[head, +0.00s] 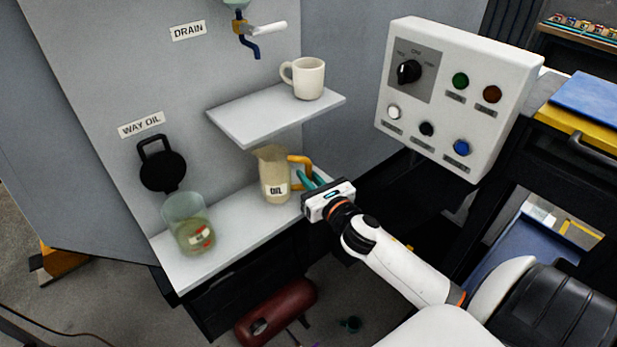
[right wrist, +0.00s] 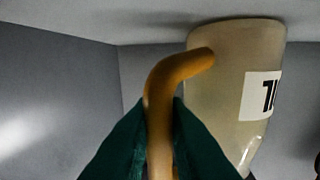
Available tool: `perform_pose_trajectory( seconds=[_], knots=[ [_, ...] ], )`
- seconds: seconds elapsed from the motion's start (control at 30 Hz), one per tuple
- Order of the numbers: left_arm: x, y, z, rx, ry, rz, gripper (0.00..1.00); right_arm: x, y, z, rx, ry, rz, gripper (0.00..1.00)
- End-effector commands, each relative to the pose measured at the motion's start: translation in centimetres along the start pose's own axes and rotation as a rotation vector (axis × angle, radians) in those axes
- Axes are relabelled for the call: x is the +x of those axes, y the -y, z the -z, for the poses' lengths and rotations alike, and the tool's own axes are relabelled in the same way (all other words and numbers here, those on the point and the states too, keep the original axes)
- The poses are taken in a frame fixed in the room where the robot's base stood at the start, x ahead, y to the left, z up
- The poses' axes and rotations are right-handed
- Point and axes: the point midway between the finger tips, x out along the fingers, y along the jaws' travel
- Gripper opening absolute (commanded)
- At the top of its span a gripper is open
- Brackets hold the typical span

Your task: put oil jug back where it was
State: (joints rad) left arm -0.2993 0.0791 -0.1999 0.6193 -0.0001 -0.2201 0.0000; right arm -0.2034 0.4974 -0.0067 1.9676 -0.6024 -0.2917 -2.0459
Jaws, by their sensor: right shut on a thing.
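The oil jug (head: 275,176) is a beige jug with an "OIL" label and an orange handle. It is upright at the lower white shelf (head: 190,272), under the upper shelf. I cannot tell whether its base touches the shelf. My right gripper (head: 305,183) is shut on the handle from the right. In the right wrist view the handle (right wrist: 160,110) is between the dark green fingers, with the jug body (right wrist: 225,85) to its right and its label partly cut off. My left gripper is not in view.
A clear container (head: 188,222) stands left of the jug on the lower shelf. A black round cap (head: 162,170) is open on the wall under "WAY OIL". A mug (head: 304,78) stands on the upper shelf (head: 250,118). A control box (head: 455,95) is at right.

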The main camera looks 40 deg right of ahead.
Motion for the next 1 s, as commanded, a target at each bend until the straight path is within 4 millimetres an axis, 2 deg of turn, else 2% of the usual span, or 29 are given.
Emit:
perform_pose_trajectory(
  seconds=[0.17, 0.2, 0.3, 0.67, 0.77, 1.0],
  knots=[
    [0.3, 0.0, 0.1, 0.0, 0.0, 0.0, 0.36, 0.0, 0.0, -0.4, 0.001, -0.001, 0.001, 0.0],
    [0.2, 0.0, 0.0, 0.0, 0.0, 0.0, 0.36, 0.0, 0.0, -0.3, 0.001, 0.0, 0.0, 0.2],
    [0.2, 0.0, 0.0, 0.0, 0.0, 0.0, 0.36, 0.0, 0.0, -0.3, 0.001, 0.0, 0.0, 0.35],
    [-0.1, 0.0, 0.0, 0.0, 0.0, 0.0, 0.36, -0.1, 0.0, 0.1, 0.0, 0.0, 0.0, 0.35],
    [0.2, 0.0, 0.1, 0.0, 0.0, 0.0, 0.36, -1.3, 0.0, -0.2, 0.001, 0.003, 0.001, 0.35],
    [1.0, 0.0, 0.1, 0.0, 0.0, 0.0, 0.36, -6.2, 0.0, -0.3, 0.001, 0.004, 0.0, 0.35]
  ],
)
